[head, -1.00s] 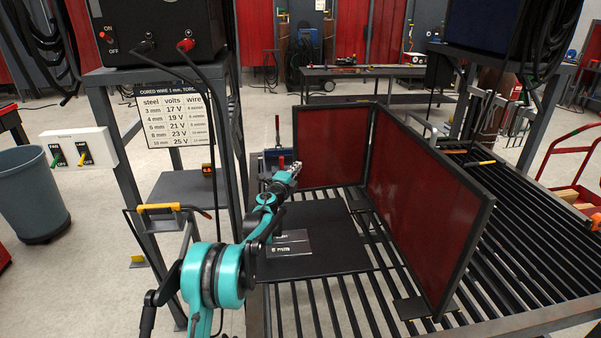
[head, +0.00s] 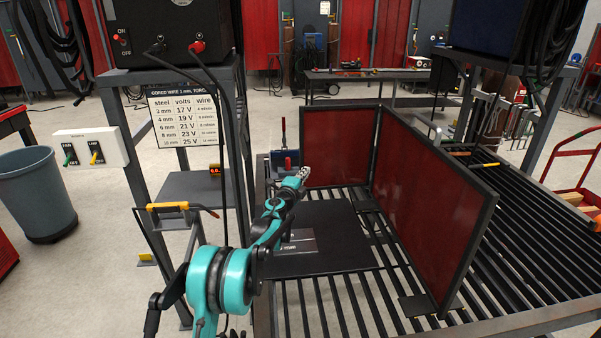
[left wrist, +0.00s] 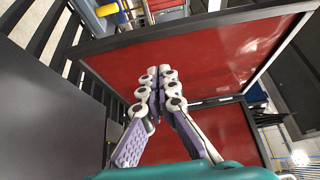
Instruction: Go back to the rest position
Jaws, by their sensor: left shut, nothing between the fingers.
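My left arm comes in from the lower left of the head view, teal and black. Its gripper (head: 303,173) is above the far left part of the slatted table, close to the red screen panels. In the left wrist view my left gripper (left wrist: 158,73) is shut with its fingertips together and holds nothing. The red panels (left wrist: 205,55) show behind its fingers; I cannot tell the exact gap. My right gripper is not in view.
A black plate (head: 330,240) lies on the slatted table with a small grey piece (head: 300,240) on it, partly behind my arm. Upright red panels (head: 425,200) divide the table. A dark frame with a power source (head: 170,35) stands left, with hanging cables. A grey bin (head: 38,190) is at far left.

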